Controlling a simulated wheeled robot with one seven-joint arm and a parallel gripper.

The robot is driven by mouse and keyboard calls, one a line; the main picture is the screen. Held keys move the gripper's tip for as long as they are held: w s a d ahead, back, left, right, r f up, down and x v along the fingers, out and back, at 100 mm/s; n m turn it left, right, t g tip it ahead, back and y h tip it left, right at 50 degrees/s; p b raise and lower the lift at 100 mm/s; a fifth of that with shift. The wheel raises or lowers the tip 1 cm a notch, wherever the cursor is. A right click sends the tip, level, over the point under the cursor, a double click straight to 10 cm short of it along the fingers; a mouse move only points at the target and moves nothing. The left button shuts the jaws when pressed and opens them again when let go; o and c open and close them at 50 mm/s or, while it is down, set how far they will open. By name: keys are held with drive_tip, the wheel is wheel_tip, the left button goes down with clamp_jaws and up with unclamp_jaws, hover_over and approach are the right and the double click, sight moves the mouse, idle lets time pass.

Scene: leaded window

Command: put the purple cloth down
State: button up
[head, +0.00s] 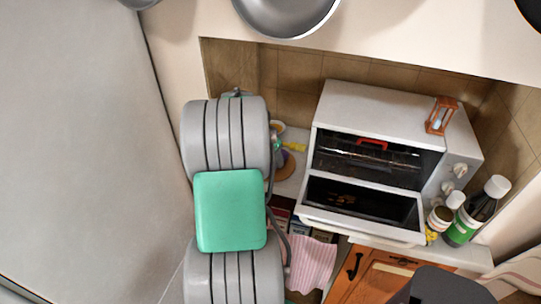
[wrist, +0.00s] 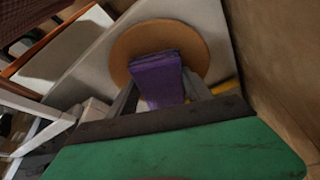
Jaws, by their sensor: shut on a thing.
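The purple cloth (wrist: 158,78) is a folded bundle between the fingers of my gripper (wrist: 163,92) in the wrist view. My gripper is shut on it. Behind the cloth in that view is a round brown board (wrist: 196,42) on the pale counter (wrist: 100,60). The cloth overlaps the board in the picture; I cannot tell whether it touches it. In the head view my own arm hides the gripper and the cloth. Part of the brown board (head: 286,166) shows there just right of my arm.
A white toaster oven (head: 380,100) with its door (head: 360,226) open stands right of the board. A cup (head: 278,127) and a yellow thing (head: 296,147) are behind the board. Jars and a dark bottle (head: 476,212) stand at right. A pink striped towel (head: 312,264) hangs in front.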

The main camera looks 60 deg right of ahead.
drive_tip(key=shift+f, duration=0.1)
drive_tip(key=shift+a+f+b, duration=0.1)
drive_tip(key=shift+f+b, duration=0.35)
drive_tip(key=shift+b, duration=0.05)
drive_tip(key=o, duration=1.3)
drive_tip(key=shift+a+f, duration=0.1)
drive_tip(key=shift+f, duration=0.1)
drive_tip(key=shift+s+a+f, duration=0.1)
drive_tip(key=shift+s, duration=0.05)
drive_tip(key=shift+r+p, duration=0.45)
drive_tip(key=shift+r, duration=0.25)
drive_tip(key=b+v, duration=0.1)
drive_tip(key=v, duration=1.1)
drive_tip(key=shift+d, duration=0.2)
